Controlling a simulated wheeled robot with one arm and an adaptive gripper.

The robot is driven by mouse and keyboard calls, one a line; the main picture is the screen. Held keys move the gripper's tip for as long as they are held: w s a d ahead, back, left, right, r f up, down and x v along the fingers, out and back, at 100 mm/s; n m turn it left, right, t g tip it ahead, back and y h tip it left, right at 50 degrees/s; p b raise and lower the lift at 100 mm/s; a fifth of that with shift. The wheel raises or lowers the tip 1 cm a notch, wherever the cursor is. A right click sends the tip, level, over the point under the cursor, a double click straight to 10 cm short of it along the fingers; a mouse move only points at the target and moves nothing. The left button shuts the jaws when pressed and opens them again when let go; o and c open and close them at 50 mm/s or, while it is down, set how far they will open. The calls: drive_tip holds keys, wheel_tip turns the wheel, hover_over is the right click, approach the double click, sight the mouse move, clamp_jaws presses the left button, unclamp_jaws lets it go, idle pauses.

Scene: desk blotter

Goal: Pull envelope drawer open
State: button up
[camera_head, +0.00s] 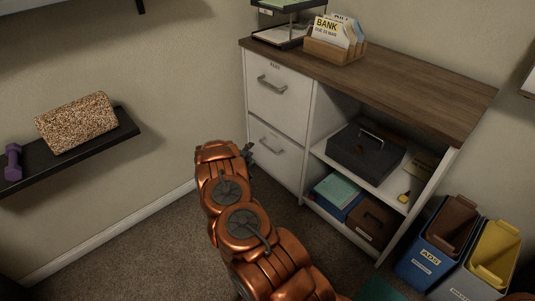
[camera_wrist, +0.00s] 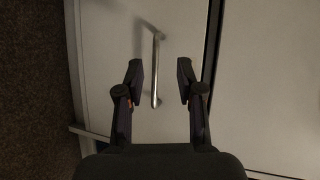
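A white cabinet has two drawers on its left side. The upper drawer (camera_head: 278,98) and the lower drawer (camera_head: 275,158) both look closed, each with a metal bar handle. My gripper (camera_head: 248,154) is in front of the lower drawer, partly hidden by my arm. In the wrist view my gripper (camera_wrist: 159,70) is open, with the lower drawer's handle (camera_wrist: 156,70) appearing between its two fingers. Neither finger visibly touches the handle; its depth relative to the fingertips is unclear.
Open shelves right of the drawers hold a dark box (camera_head: 365,153) and other boxes. Bins (camera_head: 428,257) stand on the floor at right. A wall shelf (camera_head: 120,132) is at left. Carpet in front of the drawers is clear apart from my arm.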

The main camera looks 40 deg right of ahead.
sight(267, 147)
drive_tip(key=shift+m+g+h, duration=0.4)
drive_tip(key=shift+m+h, duration=0.3)
drive_tip(key=shift+h, duration=0.1)
drive_tip(key=shift+s+d+f+b, duration=0.1)
drive_tip(key=shift+d+f+b, duration=0.5)
drive_tip(key=shift+d, duration=1.15)
drive_tip(key=shift+s+d+f+b, duration=0.1)
drive_tip(key=shift+d+f+b, duration=0.5)
drive_tip(key=shift+d, duration=1.15)
drive_tip(key=shift+s+d+f+b, duration=0.1)
drive_tip(key=shift+d+f+b, duration=0.5)
drive_tip(key=shift+d, duration=1.15)
drive_tip(key=shift+f, duration=0.2)
clamp_jaws()
